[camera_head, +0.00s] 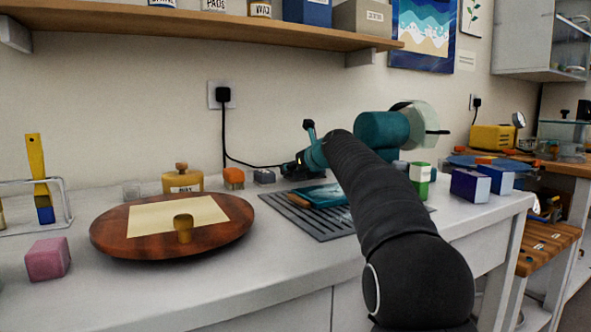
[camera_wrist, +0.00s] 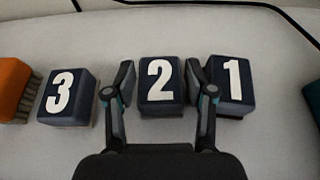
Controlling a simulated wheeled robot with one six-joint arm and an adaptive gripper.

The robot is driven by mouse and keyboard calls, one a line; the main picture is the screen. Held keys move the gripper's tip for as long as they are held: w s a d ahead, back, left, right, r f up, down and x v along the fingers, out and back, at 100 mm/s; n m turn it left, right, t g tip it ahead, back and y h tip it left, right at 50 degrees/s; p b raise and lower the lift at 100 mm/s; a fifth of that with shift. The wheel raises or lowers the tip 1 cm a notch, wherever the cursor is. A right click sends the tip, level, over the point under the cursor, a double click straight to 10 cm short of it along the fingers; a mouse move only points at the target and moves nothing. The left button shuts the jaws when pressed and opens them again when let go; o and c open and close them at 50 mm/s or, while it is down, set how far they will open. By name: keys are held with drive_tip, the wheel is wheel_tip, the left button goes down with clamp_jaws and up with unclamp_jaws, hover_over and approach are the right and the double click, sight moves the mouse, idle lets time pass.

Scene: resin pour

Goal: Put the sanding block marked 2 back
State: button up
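The sanding block marked 2 (camera_wrist: 159,80) is dark blue with a white number and stands on the pale worktop, between the block marked 3 (camera_wrist: 67,98) and the block marked 1 (camera_wrist: 234,85). My gripper (camera_wrist: 159,66) is open, with one finger on each side of block 2 and a narrow gap showing at each side. The right finger lies in the tight space between blocks 2 and 1. In the head view my gripper (camera_head: 296,166) is low over the back of the bench. Block 3 shows there as a small dark block (camera_head: 264,176); block 2 cannot be made out.
An orange brush (camera_wrist: 14,88) lies left of block 3. A grey slatted mat (camera_head: 330,228) with a teal piece (camera_head: 325,194) is in front of my gripper. A round wooden board (camera_head: 110,232) stands left. A black cable (camera_head: 225,130) runs along the wall.

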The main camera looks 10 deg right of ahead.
drive_tip(key=shift+s+r, duration=0.1)
drive_tip(key=shift+r, duration=0.1)
drive_tip(key=v, duration=1.1)
drive_tip(key=shift+s+d+r, duration=0.15)
drive_tip(key=shift+s+d, duration=0.05)
drive_tip(key=shift+s, duration=0.15)
